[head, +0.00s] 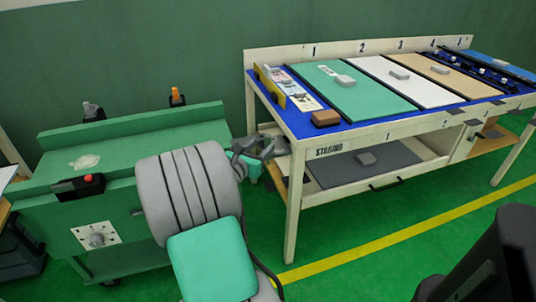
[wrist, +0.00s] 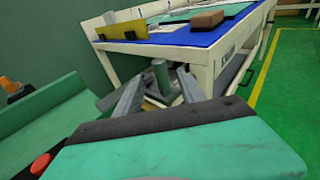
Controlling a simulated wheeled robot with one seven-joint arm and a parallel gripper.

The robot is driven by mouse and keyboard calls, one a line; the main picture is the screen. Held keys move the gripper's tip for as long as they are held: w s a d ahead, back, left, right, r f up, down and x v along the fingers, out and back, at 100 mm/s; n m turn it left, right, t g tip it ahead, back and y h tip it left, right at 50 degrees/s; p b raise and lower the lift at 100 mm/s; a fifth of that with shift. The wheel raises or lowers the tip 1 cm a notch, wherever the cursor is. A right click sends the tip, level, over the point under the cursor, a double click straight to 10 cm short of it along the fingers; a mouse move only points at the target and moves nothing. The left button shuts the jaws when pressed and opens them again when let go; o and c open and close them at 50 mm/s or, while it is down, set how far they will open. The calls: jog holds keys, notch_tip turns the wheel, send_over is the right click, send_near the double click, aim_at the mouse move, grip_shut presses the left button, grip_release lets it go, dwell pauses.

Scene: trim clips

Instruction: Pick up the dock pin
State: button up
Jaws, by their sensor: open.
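A grey-green upright peg with a wider foot (wrist: 160,76), which looks like the dock pin, stands beyond my jaws in the wrist view. It appears between the two fingers, with a visible gap on each side. My gripper (wrist: 160,90) is open and empty, reaching toward it. In the head view my gripper (head: 266,146) is between the green cart and the staging table's left front leg. My own arm hides much of that spot, and the peg cannot be clearly made out there.
The green cart (head: 130,139) stands left, with a red button (head: 89,179) and a dial (head: 97,236). The staging table (head: 340,148) stands right, its leg close to my gripper. A brown block (head: 325,118) sits near its corner. Green floor (head: 400,245) is clear in front.

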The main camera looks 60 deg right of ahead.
aim_at(267, 140)
jog(key=d+b, duration=0.1)
jog(key=d, duration=0.4)
jog(key=shift+s+d+f, duration=0.1)
jog(key=shift+d, duration=0.2)
jog(key=shift+c, duration=0.2)
jog(key=shift+a, duration=0.1)
grip_shut()
